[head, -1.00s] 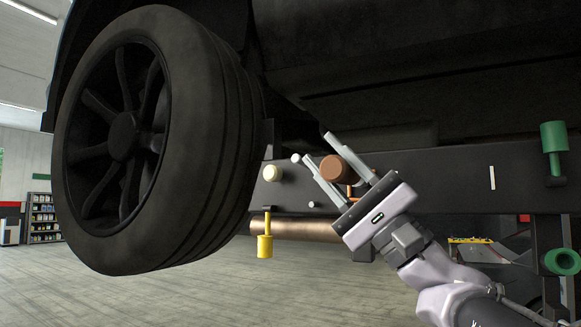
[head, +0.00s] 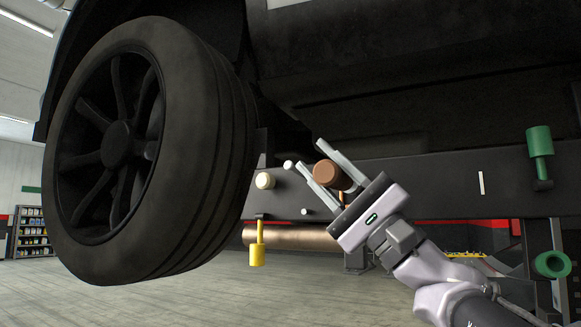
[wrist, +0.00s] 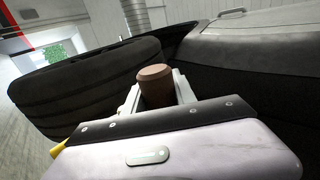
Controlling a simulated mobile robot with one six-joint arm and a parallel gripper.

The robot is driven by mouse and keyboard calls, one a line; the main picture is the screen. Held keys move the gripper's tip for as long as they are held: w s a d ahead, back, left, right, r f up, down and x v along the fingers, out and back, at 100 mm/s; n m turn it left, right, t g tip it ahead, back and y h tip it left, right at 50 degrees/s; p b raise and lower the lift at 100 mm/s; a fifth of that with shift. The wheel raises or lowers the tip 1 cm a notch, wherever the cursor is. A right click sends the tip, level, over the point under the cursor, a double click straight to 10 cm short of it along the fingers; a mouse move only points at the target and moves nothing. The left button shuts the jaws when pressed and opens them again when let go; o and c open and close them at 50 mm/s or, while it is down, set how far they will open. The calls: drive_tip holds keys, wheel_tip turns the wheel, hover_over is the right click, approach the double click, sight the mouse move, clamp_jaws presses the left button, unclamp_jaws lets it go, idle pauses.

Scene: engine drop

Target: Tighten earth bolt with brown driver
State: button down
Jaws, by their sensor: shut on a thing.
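The brown driver (head: 327,174) is a short cylinder held between the two grey fingers of my gripper (head: 312,157), in front of the dark beam. In the wrist view the driver (wrist: 155,86) stands up between the fingers, which are shut on it. Its working end is hidden. A small pale bolt-like peg (head: 288,165) sticks out left of the fingers, and a silver peg (head: 305,211) sits lower on the beam. I cannot tell which of them is the earth bolt.
A large black wheel (head: 120,150) fills the left. A cream knob (head: 265,180) and a yellow driver (head: 258,245) are near the beam's left end. A green driver (head: 540,145) and a green ring (head: 552,264) are at the right. The car's underside is overhead.

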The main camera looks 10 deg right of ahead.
drive_tip(key=s+a+b, duration=0.2)
drive_tip(key=s+a, duration=0.2)
drive_tip(key=s, duration=0.1)
drive_tip(key=shift+s+b, duration=0.25)
drive_tip(key=shift+b, duration=0.1)
drive_tip(key=shift+w+a+f+g+h+p, duration=0.1)
drive_tip(key=shift+f+g+h+p, duration=0.25)
drive_tip(key=shift+g+h+p, duration=1.45)
drive_tip(key=shift+w+a+f+g+h+p, duration=0.1)
drive_tip(key=shift+f+g+h+p, duration=0.3)
drive_tip(key=shift+h+p, duration=1.6)
drive_tip(key=shift+w+a+f+g+h+p, duration=0.1)
drive_tip(key=shift+f+g+h+p, duration=0.55)
drive_tip(key=shift+p, duration=2.45)
drive_tip(key=shift+r+g, duration=0.3)
drive_tip(key=shift+g, duration=0.15)
